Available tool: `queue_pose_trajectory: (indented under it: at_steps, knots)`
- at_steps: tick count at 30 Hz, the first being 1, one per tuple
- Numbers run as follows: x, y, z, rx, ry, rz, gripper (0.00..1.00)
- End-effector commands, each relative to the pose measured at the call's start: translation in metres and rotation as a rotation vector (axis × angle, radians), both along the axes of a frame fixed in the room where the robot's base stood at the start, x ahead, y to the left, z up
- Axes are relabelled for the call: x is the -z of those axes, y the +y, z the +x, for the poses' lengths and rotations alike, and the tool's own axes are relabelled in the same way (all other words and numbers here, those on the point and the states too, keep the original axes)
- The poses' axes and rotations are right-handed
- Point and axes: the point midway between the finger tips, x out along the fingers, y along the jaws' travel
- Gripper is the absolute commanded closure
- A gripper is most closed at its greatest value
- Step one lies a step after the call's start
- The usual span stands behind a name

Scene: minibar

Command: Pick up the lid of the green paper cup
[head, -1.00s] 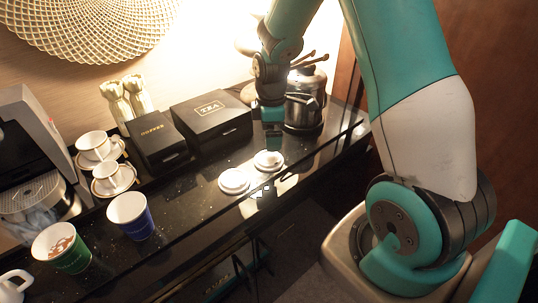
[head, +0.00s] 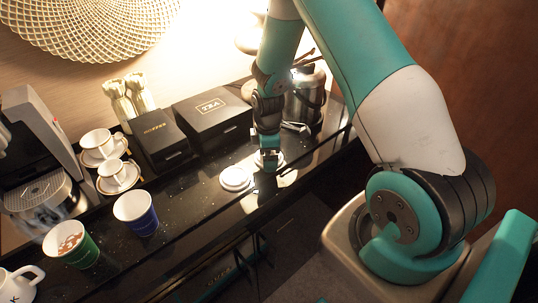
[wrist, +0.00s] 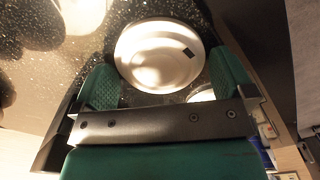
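The green paper cup (head: 84,253) stands lidless at the front left in the head view, with brown foam inside. Two white round lids lie on the black counter: a left lid (head: 236,178) and a right lid (head: 280,157), partly hidden by my gripper. They look alike; I cannot tell by looks which belongs to the green cup. My gripper (head: 268,162) points down over the right lid. In the wrist view my gripper (wrist: 161,66) is open, with a white lid (wrist: 158,55) in the gap between its fingers. Another lid (wrist: 203,95) is mostly hidden behind the gripper.
A blue paper cup (head: 142,217) stands beside the green one. Behind are a black coffee box (head: 160,142), a tea box (head: 213,122) and white cups on saucers (head: 113,177). A metal kettle (head: 304,100) stands close behind my gripper. The counter's front edge is near.

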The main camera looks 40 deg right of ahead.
Motion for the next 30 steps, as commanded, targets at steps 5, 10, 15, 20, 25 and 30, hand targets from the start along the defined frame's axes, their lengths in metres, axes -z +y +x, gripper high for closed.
queue_pose_trajectory:
  at_steps: [5,10,15,20,25,30]
  knots:
    - [0.0,0.0,0.0,0.0,0.0,0.0,0.31]
    - [0.0,0.0,0.0,0.0,0.0,0.0,0.33]
    - [0.0,0.0,0.0,0.0,0.0,0.0,0.33]
    - [-0.003,0.0,0.0,0.0,-0.001,-0.001,0.33]
    - [-0.018,0.0,0.001,0.0,-0.003,-0.001,0.33]
    - [-0.058,0.0,0.002,0.0,-0.009,-0.002,0.33]
